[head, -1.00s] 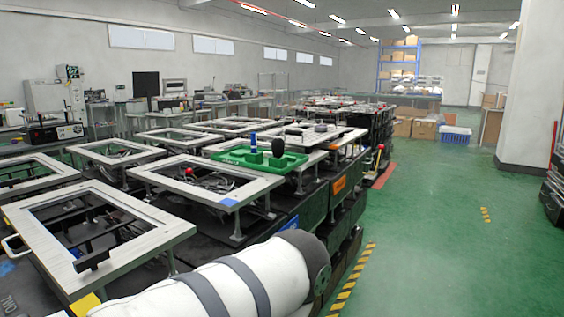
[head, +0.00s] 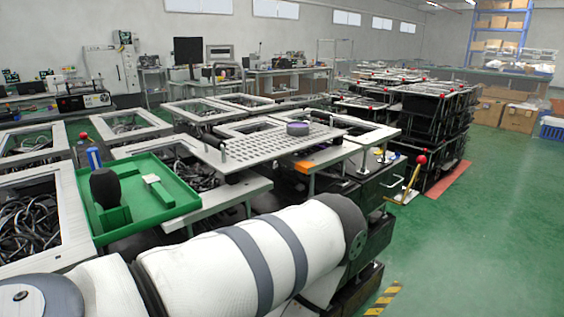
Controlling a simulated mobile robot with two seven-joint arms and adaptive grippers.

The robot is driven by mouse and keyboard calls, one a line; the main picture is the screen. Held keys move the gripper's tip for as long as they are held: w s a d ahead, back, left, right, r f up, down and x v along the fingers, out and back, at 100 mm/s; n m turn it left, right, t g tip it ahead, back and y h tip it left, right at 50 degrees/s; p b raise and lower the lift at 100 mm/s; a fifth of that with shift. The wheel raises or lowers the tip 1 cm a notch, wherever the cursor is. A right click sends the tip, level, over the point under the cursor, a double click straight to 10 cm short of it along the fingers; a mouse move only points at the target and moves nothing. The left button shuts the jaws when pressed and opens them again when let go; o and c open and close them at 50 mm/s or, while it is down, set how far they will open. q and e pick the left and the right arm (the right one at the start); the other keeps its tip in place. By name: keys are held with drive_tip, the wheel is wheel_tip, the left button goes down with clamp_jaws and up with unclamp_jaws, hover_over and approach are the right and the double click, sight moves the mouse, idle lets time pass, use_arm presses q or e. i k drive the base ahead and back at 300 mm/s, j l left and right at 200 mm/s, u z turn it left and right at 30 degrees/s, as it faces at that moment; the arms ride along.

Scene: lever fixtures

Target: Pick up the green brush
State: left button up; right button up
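A green tray (head: 181,184) sits on a light frame table at the left. In it lies a small green-and-white piece (head: 158,191) that may be the green brush; it is too small to be sure. A dark oval-topped thing (head: 105,187) stands upright on a green base at the tray's left side. A blue upright handle (head: 94,159) stands behind it. One of my white arms crosses the lower foreground, in front of the tray. Neither gripper is in view.
A perforated plate (head: 264,146) with a dark purple round object (head: 298,128) lies to the right of the tray. A red-knobbed lever (head: 418,170) stands at the table row's right end. Open green floor (head: 480,230) lies to the right.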

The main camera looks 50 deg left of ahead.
sight(153, 182)
drive_tip(key=i+u, duration=0.25)
drive_tip(key=u, duration=0.15)
drive_tip(key=i+l+u, duration=0.1)
drive_tip(key=u, duration=0.3)
drive_tip(key=i+l+u, duration=0.25)
drive_tip(key=u, duration=0.15)
drive_tip(key=i+l+u, duration=0.2)
drive_tip(key=u, duration=0.2)
drive_tip(key=i+l+u, duration=0.15)
drive_tip(key=l+u, duration=0.25)
drive_tip(key=j, duration=0.1)
